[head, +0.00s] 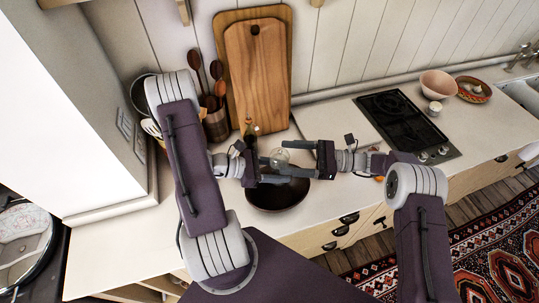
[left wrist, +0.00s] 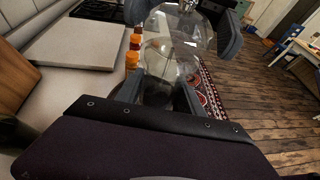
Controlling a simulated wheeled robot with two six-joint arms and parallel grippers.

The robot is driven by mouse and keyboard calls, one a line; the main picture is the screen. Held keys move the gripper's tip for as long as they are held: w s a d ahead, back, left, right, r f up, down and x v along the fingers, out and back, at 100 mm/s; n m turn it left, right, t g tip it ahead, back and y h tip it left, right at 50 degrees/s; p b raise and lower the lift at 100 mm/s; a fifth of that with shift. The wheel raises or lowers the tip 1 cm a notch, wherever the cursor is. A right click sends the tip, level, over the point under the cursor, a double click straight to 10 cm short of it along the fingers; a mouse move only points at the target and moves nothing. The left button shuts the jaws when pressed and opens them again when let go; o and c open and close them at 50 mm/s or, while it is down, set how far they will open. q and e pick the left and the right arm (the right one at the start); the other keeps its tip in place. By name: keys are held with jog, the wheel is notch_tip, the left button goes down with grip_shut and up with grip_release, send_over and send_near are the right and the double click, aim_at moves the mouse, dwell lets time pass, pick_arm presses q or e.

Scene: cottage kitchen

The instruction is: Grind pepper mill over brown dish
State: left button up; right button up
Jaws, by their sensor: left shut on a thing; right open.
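The pepper mill is a clear glass body (head: 280,156), partly hidden between my two grippers in the head view. It is large in the left wrist view (left wrist: 172,58). My left gripper (head: 271,172) is shut on it; its fingers (left wrist: 160,92) show at the mill's near end. My right gripper (head: 298,160) is open, with its fingers on either side of the mill's far end in the left wrist view. Whether they touch it, I cannot tell. The brown dish (head: 277,199) is a dark round bowl on the counter, below the grippers and partly covered by them.
Cutting boards (head: 257,60) lean on the wall, beside a utensil holder (head: 216,125) and a dark bottle (head: 250,130). A black cooktop (head: 406,122), pink bowl (head: 438,83) and patterned dish (head: 473,90) are at right. Orange-topped jars (left wrist: 133,52) stand near the mill.

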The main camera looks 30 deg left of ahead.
jog(key=x, duration=0.6)
jog(key=shift+a, duration=0.15)
jog(key=c, duration=1.4)
jog(key=shift+m+t, duration=0.3)
jog(key=shift+t, duration=0.1)
jog(key=shift+w+a+m+t+y, duration=0.15)
jog(key=shift+w+m+t, duration=0.2)
jog(key=shift+m+t, duration=1.5)
jog(key=shift+w+d+m+t+y, duration=0.1)
jog(key=shift+w+m+t+y, duration=0.2)
jog(key=shift+m+t, duration=1.5)
jog(key=shift+w+a+m+t+y, duration=0.1)
jog(key=shift+w+m+t, duration=0.45)
jog(key=shift+t, duration=2.4)
jog(key=shift+s, duration=0.1)
